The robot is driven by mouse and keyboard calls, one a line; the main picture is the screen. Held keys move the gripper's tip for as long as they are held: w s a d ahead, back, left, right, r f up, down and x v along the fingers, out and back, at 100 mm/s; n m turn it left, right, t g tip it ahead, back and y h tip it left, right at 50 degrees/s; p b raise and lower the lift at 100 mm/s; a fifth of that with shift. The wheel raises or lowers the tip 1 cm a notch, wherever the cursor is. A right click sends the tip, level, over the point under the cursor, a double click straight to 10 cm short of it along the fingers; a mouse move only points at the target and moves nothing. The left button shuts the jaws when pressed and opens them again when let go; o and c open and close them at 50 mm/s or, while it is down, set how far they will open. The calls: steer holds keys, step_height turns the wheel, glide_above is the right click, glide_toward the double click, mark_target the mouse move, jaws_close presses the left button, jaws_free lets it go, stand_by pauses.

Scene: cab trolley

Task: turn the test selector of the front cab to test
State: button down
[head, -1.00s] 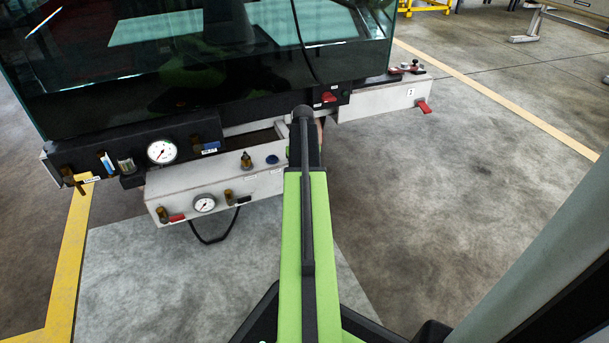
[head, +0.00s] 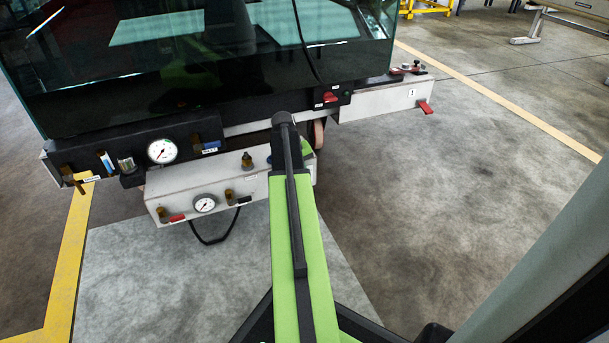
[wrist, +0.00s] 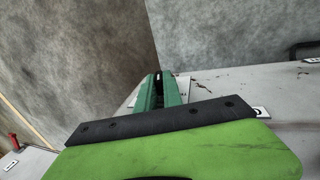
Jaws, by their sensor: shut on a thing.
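In the wrist view, the two green fingers of my gripper (wrist: 160,90) point away from the camera at the edge of a pale grey panel (wrist: 225,85). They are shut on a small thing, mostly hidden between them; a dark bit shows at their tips. It appears to be the test selector, but its position cannot be read. In the head view, my green arm reaches to the front of the cab and covers my fingers. A rounded brownish part (head: 319,133) shows just right of the arm's end.
The lower grey box (head: 215,185) carries a gauge (head: 204,203) and several knobs. A black hose loop (head: 212,238) hangs below it. The glass cab (head: 210,75) stands above. Floor to the right is clear.

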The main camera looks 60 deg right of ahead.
steer(key=c, duration=1.5)
jaws_free()
steer(key=shift+d, duration=0.1)
steer(key=p+v, duration=1.6)
steer(key=v, duration=0.1)
steer(key=shift+r+p, duration=0.2)
steer(key=shift+p, duration=0.2)
